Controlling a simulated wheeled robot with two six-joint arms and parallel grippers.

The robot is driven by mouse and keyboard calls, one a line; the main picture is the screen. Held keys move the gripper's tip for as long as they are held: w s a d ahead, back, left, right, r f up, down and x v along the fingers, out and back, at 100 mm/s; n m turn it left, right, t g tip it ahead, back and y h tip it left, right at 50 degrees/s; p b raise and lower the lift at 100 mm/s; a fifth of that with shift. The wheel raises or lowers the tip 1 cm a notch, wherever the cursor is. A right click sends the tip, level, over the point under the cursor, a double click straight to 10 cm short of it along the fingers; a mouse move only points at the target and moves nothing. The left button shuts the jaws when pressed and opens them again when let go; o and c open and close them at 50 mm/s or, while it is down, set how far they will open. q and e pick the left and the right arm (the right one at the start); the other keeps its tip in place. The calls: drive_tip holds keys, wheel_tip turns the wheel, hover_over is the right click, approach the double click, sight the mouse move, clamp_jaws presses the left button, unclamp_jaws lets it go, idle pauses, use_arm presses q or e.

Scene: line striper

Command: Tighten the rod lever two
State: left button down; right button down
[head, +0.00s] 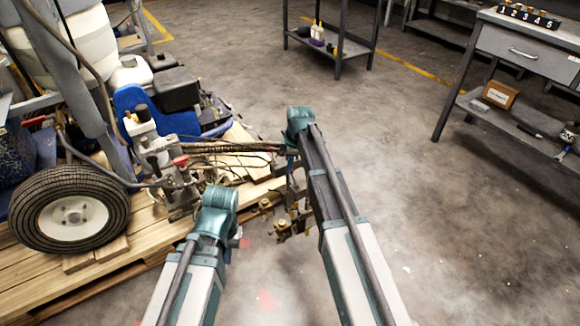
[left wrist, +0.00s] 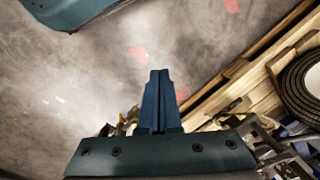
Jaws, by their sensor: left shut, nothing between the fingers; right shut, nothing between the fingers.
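The line striper (head: 150,110) stands on a wooden pallet at the left of the head view. Rods and hoses (head: 235,147) reach from it toward my right wrist. Brass-coloured fittings (head: 284,230) hang near its right end, between my two arms. I cannot tell which part is rod lever two. My left gripper is shut and empty in the left wrist view (left wrist: 157,80), its fingers over the floor, apart from the machine. In the head view my left arm hides it. My right gripper (head: 292,165) is by the rod ends, partly hidden by its own arm, shut and empty.
The pallet (head: 50,285) and a black-tyred wheel (head: 70,210) fill the left. A workbench with a drawer (head: 522,50) and a small box (head: 500,94) stand at the right. A low shelf (head: 345,47) is at the back. The floor right of my arms is clear.

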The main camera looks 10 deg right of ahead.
drive_tip(key=shift+a, duration=0.1)
drive_tip(key=shift+s+d+f+b, duration=0.15)
drive_tip(key=shift+s+b, duration=0.05)
drive_tip(key=shift+s, duration=0.2)
drive_tip(key=shift+s+d+f+b, duration=0.1)
drive_tip(key=shift+s+d+b, duration=0.05)
drive_tip(key=shift+s, duration=0.25)
drive_tip(key=shift+s+a+r+p, duration=0.15)
drive_tip(key=shift+s+r+p, duration=0.15)
drive_tip(key=shift+r+p, duration=0.1)
wheel_tip(320, 180, up, 12)
drive_tip(key=a+p, duration=0.1)
drive_tip(key=p, duration=1.1)
drive_tip(key=shift+s+a, duration=0.25)
